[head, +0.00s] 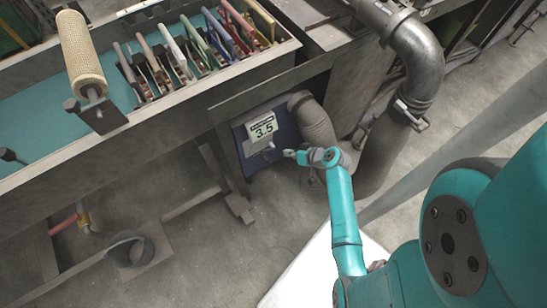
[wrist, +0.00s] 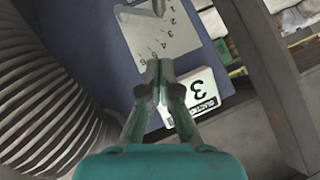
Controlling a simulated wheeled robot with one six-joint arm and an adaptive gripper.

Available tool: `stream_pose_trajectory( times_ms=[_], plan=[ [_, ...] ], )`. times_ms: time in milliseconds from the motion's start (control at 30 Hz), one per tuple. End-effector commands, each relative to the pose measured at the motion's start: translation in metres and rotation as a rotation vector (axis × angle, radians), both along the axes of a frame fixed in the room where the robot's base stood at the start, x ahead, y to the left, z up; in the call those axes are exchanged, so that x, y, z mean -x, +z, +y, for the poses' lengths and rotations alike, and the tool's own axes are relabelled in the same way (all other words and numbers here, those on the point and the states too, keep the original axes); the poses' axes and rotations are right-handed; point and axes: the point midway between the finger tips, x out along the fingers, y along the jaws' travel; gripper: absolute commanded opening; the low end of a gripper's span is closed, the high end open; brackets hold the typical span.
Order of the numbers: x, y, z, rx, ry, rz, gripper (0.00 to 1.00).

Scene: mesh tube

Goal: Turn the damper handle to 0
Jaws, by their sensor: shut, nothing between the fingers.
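The damper's blue panel (head: 243,149) is on the side of the grey machine, with a small grey handle (head: 268,149) on it. In the wrist view, a pale scale plate (wrist: 178,33) carries a row of digits. A grey metal piece, likely the damper handle (wrist: 158,7), shows at the top edge, mostly cut off. I cannot tell which number it points at. My gripper (head: 287,153) is just right of the handle in the head view. In the wrist view, my gripper (wrist: 158,66) is shut and empty, fingertips over the scale's lower part, apart from the handle.
A white label (head: 263,129) is above the handle; the label also shows beside my fingers in the wrist view (wrist: 205,88). A ribbed hose (head: 317,124) stands close right of the panel. A large metal pipe (head: 417,60) rises farther right.

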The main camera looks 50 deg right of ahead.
Motion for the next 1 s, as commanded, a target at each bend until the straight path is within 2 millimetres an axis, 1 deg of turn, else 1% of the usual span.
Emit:
stream_pose_trajectory(
  times_ms=[167, 633, 700, 800, 1000],
  plan=[
    [-0.012, -0.010, 0.002, -0.005, 0.005, 0.001, 0.00],
    [-0.076, -0.065, 0.008, -0.003, 0.005, 0.002, 0.00],
    [-0.076, -0.077, 0.012, -0.005, 0.003, 0.003, 0.00],
    [-0.077, -0.088, 0.017, -0.003, 0.002, 0.003, 0.00],
    [-0.078, -0.100, 0.021, -0.001, 0.000, 0.002, 0.00]
  ],
)
